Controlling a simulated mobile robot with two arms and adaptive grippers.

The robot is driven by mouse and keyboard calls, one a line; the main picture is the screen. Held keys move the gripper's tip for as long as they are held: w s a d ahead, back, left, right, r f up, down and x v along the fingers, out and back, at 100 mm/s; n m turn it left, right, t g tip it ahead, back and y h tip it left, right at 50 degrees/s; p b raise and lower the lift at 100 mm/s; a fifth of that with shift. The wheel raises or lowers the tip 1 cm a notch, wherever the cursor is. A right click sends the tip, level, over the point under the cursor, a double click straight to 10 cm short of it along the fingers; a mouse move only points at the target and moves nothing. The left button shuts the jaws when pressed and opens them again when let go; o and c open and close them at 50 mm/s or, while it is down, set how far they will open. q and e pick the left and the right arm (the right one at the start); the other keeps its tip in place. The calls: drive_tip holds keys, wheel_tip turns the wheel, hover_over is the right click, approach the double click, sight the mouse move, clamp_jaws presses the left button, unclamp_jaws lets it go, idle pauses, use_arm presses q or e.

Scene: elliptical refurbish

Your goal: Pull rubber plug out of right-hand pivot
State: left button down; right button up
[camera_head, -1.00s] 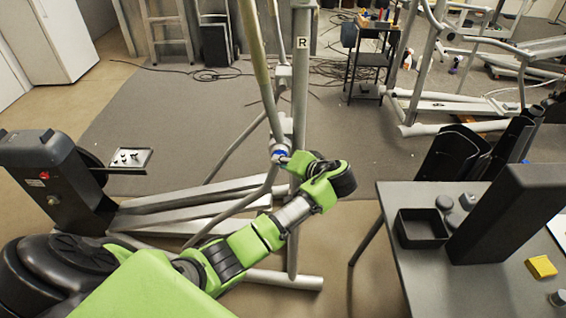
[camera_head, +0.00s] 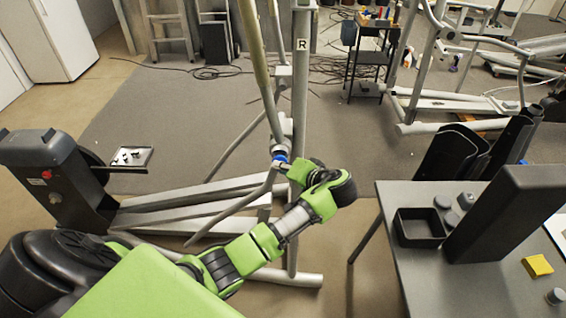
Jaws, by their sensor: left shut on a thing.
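The elliptical machine's right upright, marked with an R label (camera_head: 302,44), stands in the middle of the head view. The right-hand pivot (camera_head: 279,150) sits low on it, where the slanted handle bar meets the lower link. A small blue part (camera_head: 281,158), likely the rubber plug, shows at the pivot's near side. My left gripper (camera_head: 281,164) is at the pivot, shut on the blue part. The fingertips are small and partly hidden, so I cannot tell if the plug is clear of the pivot. My right gripper is not in view.
A grey table (camera_head: 470,285) at right holds a black bin (camera_head: 419,228), a tall dark box, and a yellow sponge-like block (camera_head: 538,266).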

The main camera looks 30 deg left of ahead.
use_arm(q)
drive_tip(key=shift+s+d+p, duration=0.5)
drive_tip(key=shift+s, duration=0.35)
drive_tip(key=shift+s+d+p, duration=0.55)
drive_tip(key=shift+s, duration=0.3)
drive_tip(key=shift+s+d+p, duration=0.5)
drive_tip(key=shift+s, duration=0.35)
